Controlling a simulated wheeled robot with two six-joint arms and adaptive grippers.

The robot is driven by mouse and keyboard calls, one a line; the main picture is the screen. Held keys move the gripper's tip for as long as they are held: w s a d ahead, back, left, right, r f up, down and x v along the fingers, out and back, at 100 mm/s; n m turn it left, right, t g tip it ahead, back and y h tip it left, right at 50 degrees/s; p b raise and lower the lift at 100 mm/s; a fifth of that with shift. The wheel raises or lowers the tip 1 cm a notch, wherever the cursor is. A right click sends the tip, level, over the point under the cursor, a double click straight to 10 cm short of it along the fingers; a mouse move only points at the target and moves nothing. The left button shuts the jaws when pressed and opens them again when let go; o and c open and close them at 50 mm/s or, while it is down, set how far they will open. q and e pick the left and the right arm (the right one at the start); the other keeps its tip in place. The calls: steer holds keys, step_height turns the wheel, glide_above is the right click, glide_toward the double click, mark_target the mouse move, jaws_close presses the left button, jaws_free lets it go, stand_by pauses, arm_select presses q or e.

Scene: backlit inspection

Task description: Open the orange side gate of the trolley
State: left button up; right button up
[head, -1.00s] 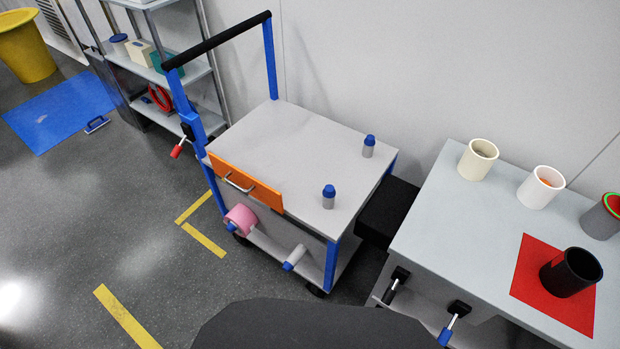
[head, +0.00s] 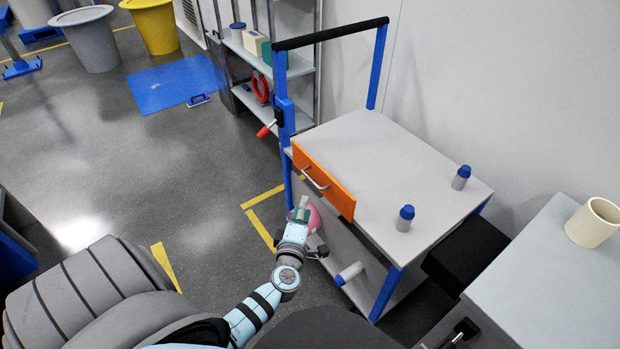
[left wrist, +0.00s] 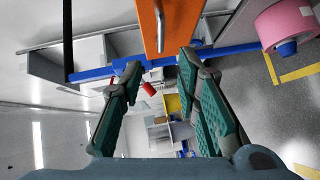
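The trolley's grey top (head: 385,165) is edged on its near side by the orange side gate (head: 325,181), which stands upright. A pale metal handle (head: 316,179) is on the gate's outer face. My left gripper (head: 301,207) is just below and in front of the gate, apart from the handle. In the left wrist view its green fingers (left wrist: 158,68) are spread with nothing between them. The gate (left wrist: 168,22) and its handle (left wrist: 160,24) show above and beyond the fingertips. My right gripper is in neither view.
A pink roll (head: 314,217), partly hidden by my left gripper, is on the trolley's side. Two blue-capped bottles (head: 405,218) (head: 461,177) stand on the trolley. A red-handled lever (head: 266,131) is on its post. A table (head: 540,262) stands at right.

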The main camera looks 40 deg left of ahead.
arm_select(q)
steer(key=b+x, duration=0.4)
steer(key=x, duration=0.8)
steer(key=shift+d+f, duration=0.1)
steer(key=shift+c, duration=0.8)
jaws_close()
